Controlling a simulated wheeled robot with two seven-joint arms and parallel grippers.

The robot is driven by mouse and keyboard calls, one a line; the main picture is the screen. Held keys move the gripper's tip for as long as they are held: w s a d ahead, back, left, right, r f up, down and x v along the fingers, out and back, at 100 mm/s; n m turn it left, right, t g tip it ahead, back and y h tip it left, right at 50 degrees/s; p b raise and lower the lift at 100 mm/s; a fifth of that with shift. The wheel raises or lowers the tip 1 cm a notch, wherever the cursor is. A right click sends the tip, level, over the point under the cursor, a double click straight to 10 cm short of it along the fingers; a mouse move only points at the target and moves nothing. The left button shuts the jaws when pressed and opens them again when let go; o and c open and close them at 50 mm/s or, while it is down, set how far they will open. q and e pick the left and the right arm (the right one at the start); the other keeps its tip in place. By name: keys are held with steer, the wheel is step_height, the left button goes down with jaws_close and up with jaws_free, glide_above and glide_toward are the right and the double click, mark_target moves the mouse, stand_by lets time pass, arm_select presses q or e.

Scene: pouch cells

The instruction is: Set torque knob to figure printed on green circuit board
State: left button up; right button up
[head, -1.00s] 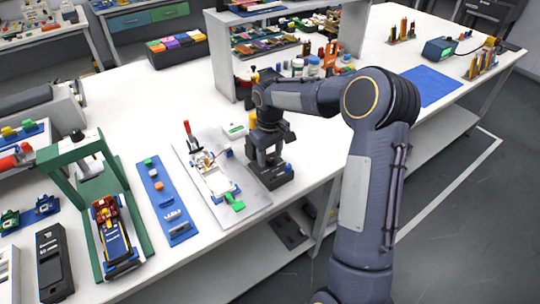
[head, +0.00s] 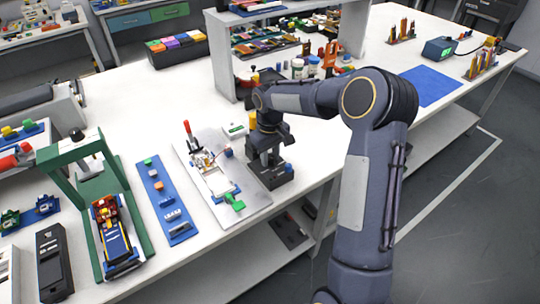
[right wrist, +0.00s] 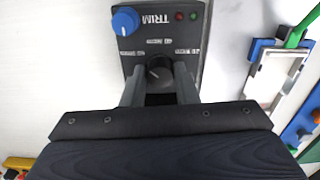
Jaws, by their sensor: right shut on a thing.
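A black control box (head: 272,174) sits at the table's front edge, beside a metal plate. Small scale marks surround the dark knob but are too small to read. I cannot pick out a green circuit board or a printed figure for certain. My left gripper is not in view.
The metal plate (head: 222,207) holds a fixture with a red-handled clamp (head: 188,129) and a green lever (head: 235,203). A blue strip (head: 165,200) and a green press frame (head: 62,180) stand to the left. A shelf stands behind.

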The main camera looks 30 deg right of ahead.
steer(key=m, duration=0.9)
steer(key=shift+r+m, duration=0.1)
steer(key=shift+m, duration=0.3)
steer(key=m, duration=0.4)
steer(key=shift+p, duration=0.4)
steer(key=m+p, duration=0.1)
steer(key=m, duration=0.4)
steer(key=shift+m, duration=0.3)
steer(key=o, duration=1)
